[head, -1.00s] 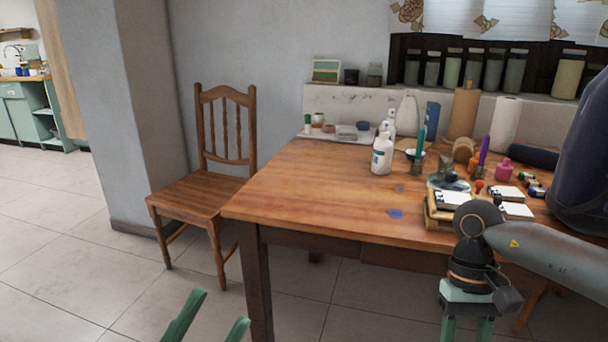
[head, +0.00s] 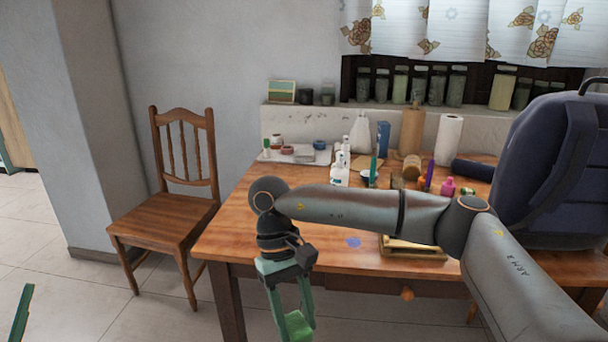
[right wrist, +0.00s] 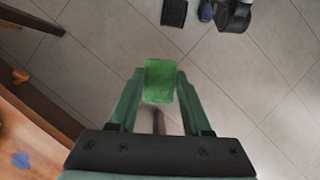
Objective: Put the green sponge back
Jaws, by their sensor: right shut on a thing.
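The green sponge (head: 298,325) is held between the fingers of my right gripper (head: 292,318), low in front of the wooden table's front edge. In the right wrist view the sponge (right wrist: 159,81) sits between both fingertips with the tiled floor beneath it. My right gripper is shut on it and points downward. Of my left gripper, only one green finger (head: 20,315) shows at the bottom left corner, so its opening cannot be told. My right forearm hides part of the tabletop.
The wooden table (head: 225,232) carries white bottles (head: 340,172), a white tray (head: 269,156) with small pots, and a wooden box (head: 415,251). A dark backpack (head: 550,170) stands at the right. A wooden chair (head: 165,222) stands left of the table. The table's left front is clear.

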